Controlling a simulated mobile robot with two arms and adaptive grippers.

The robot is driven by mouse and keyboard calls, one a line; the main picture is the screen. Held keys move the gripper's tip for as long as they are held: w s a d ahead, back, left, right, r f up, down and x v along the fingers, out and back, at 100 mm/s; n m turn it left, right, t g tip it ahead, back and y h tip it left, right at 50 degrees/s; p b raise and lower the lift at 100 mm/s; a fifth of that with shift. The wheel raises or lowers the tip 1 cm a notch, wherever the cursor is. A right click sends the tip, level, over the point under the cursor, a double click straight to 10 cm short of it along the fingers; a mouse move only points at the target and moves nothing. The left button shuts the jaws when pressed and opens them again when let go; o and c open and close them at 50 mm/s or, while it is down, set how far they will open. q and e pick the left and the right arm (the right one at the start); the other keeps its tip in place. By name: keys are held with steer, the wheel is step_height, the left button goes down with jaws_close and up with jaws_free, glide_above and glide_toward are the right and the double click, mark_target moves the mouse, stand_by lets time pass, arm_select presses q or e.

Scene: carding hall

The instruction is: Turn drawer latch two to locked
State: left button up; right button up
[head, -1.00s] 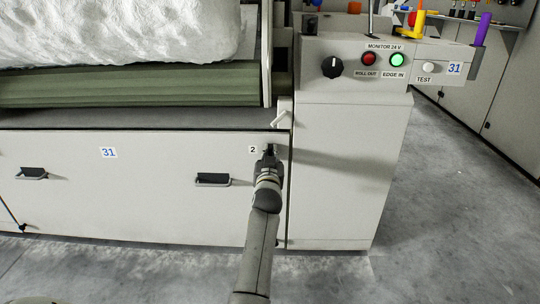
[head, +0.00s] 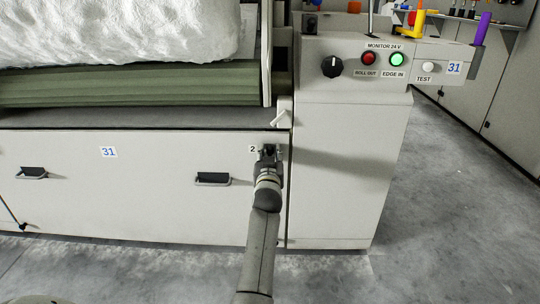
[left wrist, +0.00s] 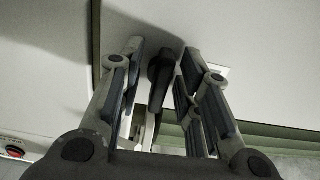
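Drawer latch two is a dark handle at the top right corner of the pale drawer front (head: 130,205), beside a small "2" label (head: 252,149). In the head view my left gripper (head: 269,154) is at the latch and largely covers it. In the left wrist view the dark latch (left wrist: 160,78) stands between the two spread fingers of the left gripper (left wrist: 161,80). A gap shows on each side, the left one wider. The latch's exact angle is hard to tell. My right gripper is not in view.
A grey control cabinet (head: 335,170) with a black knob, red and green lamps and a white TEST button stands just right of the latch. A white lever (head: 281,118) is above the gripper. Drawer handles (head: 213,179) are to the left. Floor at right is clear.

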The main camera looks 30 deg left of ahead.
mark_target(270, 147)
arm_select(q)
steer(key=shift+r, duration=0.15)
step_height(270, 147, up, 10)
steer(key=shift+f, duration=0.1)
stand_by(0.4)
stand_by(0.3)
